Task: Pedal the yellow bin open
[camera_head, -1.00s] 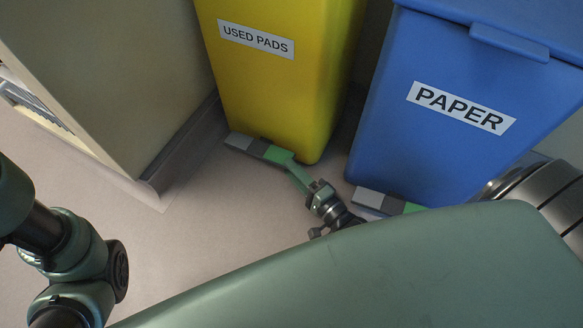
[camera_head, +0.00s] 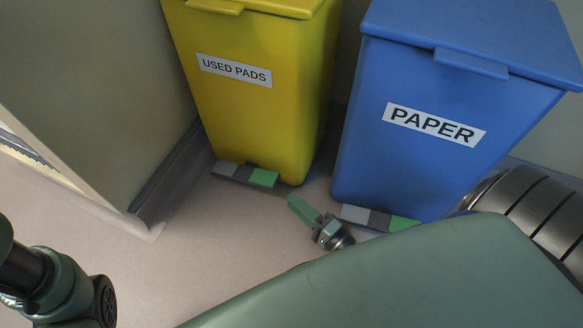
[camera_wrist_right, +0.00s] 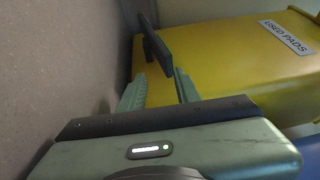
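The yellow bin (camera_head: 255,115), labelled USED PADS, stands at the back centre; its lid (camera_head: 285,6) looks shut in the part that shows. Its pedal (camera_head: 245,175), a low bar of grey, dark and green sections, sticks out at the bin's foot. My right gripper (camera_head: 297,203) is low over the floor, right of and nearer than the pedal's green end, with a small gap showing. In the right wrist view its two fingers (camera_wrist_right: 158,88) are apart with nothing between them, and the dark pedal (camera_wrist_right: 156,46) lies just beyond the tips. My left gripper is out of view.
A blue PAPER bin (camera_head: 440,125) with its own pedal (camera_head: 378,219) stands close to the right of my gripper. A beige cabinet (camera_head: 95,90) stands to the left. Bare floor (camera_head: 215,230) lies in front of the yellow bin.

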